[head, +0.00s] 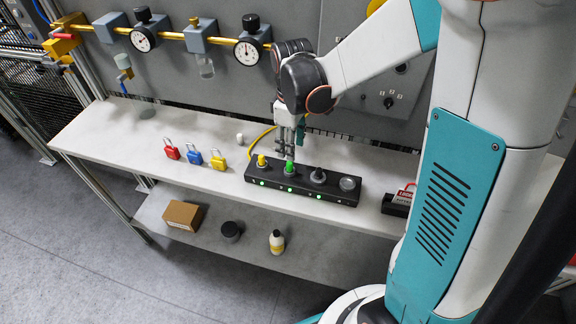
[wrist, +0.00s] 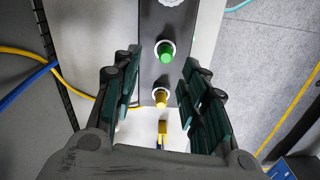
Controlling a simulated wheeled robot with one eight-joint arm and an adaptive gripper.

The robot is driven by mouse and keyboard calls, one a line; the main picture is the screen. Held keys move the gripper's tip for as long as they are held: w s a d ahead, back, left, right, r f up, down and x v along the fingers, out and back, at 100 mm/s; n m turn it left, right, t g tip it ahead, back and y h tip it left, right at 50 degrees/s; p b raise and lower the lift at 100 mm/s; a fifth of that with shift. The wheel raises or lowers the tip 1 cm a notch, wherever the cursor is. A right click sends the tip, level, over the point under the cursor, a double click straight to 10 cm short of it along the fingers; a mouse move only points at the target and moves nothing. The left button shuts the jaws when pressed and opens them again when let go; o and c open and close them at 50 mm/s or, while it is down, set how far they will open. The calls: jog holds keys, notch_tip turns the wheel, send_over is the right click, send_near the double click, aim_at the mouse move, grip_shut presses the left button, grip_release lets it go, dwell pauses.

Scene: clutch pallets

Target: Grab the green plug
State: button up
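The green plug (head: 289,168) stands in a socket of the black socket box (head: 303,187) on the upper shelf. It also shows in the wrist view (wrist: 166,52), inside a pale ring. My gripper (head: 288,154) points down right above the green plug. In the wrist view my gripper (wrist: 161,62) is open, with dark green pads to the left and right. The green plug lies between the lines of the two fingers, near their tips, with no visible contact. A yellow plug (head: 261,160) stands in the socket to its left and also shows in the wrist view (wrist: 160,98).
A dark plug (head: 318,175) and a grey round socket (head: 348,184) are right of the green plug. A yellow cable (head: 256,142) runs behind the yellow plug. A gauge panel (head: 220,80) rises behind.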

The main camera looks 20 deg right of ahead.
aim_at(289, 163)
jog(key=f, duration=0.2)
jog(key=f+b, duration=0.1)
jog(key=f, duration=0.2)
jog(key=f+b, duration=0.1)
jog(key=f, duration=0.1)
jog(key=shift+s+a+f, duration=0.25)
jog(key=shift+s, duration=0.05)
grip_shut()
